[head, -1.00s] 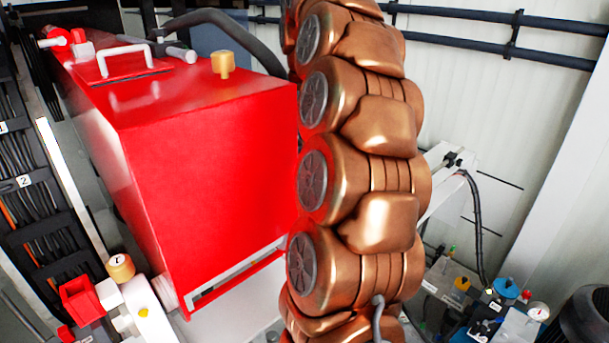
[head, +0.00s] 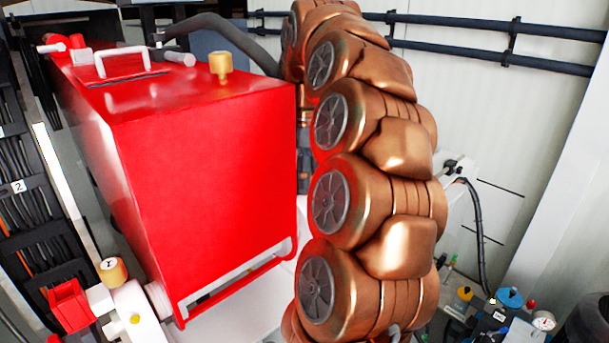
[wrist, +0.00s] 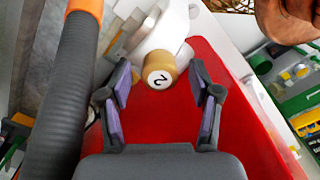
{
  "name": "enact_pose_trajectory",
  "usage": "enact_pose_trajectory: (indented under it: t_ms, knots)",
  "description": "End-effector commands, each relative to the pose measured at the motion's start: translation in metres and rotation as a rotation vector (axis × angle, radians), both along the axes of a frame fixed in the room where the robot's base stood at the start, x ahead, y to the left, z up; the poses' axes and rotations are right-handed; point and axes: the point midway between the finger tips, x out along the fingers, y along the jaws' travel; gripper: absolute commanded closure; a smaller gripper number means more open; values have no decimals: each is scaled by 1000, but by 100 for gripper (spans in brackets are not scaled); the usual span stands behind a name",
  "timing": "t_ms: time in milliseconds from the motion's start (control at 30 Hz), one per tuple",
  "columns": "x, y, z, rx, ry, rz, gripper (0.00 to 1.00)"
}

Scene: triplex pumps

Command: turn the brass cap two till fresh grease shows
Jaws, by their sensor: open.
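Brass cap two (wrist: 160,73), a round cap with a white disc marked 2, shows in the wrist view on a white fitting (wrist: 156,32). My gripper (wrist: 161,85) is open, with one purple-padded finger on each side of the cap and a gap on both sides. I cannot tell how deep the cap sits between the fingertips. No grease is visible at the cap. In the head view, neither my gripper nor cap two is visible; another brass cap (head: 112,270) sits at lower left, its mark hard to read.
A big red housing (head: 205,170) with a brass cap (head: 221,66) on top stands left of my arm. A thick grey hose (wrist: 65,85) runs close on the left in the wrist view. A gauge (head: 543,320) and small fittings are at lower right.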

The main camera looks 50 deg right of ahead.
Motion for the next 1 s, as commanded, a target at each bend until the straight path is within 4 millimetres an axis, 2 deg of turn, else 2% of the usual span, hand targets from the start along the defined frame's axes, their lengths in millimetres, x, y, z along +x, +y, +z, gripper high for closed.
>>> enact_pose_trajectory:
  t_ms: [67,600,1000]
  knots:
    - [0,0,0,0,0,0,39]
    - [0,0,0,0,0,0,96]
    - [0,0,-3,-1,0,-72,97]
